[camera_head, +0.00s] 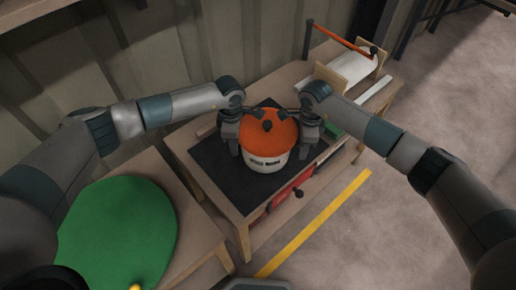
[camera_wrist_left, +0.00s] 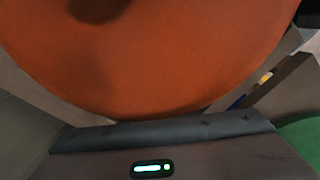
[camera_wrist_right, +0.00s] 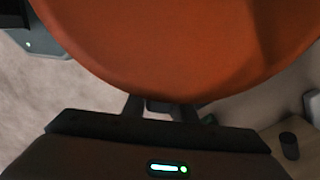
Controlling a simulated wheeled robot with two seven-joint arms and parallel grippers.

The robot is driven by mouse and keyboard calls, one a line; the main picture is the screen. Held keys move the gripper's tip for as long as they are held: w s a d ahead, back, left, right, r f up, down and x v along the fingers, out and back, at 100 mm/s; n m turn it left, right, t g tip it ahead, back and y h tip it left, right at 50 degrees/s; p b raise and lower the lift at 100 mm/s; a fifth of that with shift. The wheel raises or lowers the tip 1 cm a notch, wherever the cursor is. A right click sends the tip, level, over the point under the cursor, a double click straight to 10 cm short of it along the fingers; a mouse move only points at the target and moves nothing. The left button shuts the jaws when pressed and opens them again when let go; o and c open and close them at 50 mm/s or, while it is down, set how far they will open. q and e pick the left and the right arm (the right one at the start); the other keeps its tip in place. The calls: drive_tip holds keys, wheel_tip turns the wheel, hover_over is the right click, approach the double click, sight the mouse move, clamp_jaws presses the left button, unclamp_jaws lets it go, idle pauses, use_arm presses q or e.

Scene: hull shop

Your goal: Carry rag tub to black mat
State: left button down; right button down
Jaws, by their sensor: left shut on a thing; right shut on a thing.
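The rag tub (camera_head: 266,162) is a round white tub with a dark label, an orange lid and a black knob. In the head view it is upright over the black mat (camera_head: 215,160) on the wooden bench. I cannot tell whether its base touches the mat. My left gripper (camera_head: 231,135) is shut on the tub's left side and my right gripper (camera_head: 308,132) on its right side. The orange lid fills much of the left wrist view (camera_wrist_left: 150,60) and the right wrist view (camera_wrist_right: 180,45). The grip points themselves are hidden.
A round green mat (camera_head: 120,235) lies on a lower-left table, separate from the bench. A white roll (camera_head: 355,68) with an orange bar stands at the bench's far right end. A corrugated wall is behind. Red items sit under the bench top; a yellow line (camera_head: 315,222) marks the floor.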

use_arm(q)
drive_tip(key=shift+d+f+b, duration=0.25)
drive_tip(key=shift+f+b, duration=0.05)
use_arm(e)
drive_tip(key=shift+a+f, duration=0.2)
drive_tip(key=shift+f, duration=0.15)
use_arm(q)
drive_tip(key=c, duration=1.5)
unclamp_jaws()
use_arm(e)
drive_tip(key=c, duration=1.5)
unclamp_jaws()
use_arm(q)
drive_tip(key=shift+o, duration=0.3)
drive_tip(key=shift+s+a, duration=0.1)
drive_tip(key=shift+a, duration=0.05)
use_arm(e)
drive_tip(key=shift+o, duration=0.3)
drive_tip(key=shift+s, duration=0.1)
drive_tip(key=shift+d, duration=0.15)
use_arm(q)
drive_tip(key=shift+r, duration=0.15)
wheel_tip(320, 180, up, 12)
drive_tip(key=shift+f, duration=0.1)
use_arm(e)
drive_tip(key=shift+r, duration=0.15)
wheel_tip(320, 180, up, 12)
drive_tip(key=shift+f, duration=0.1)
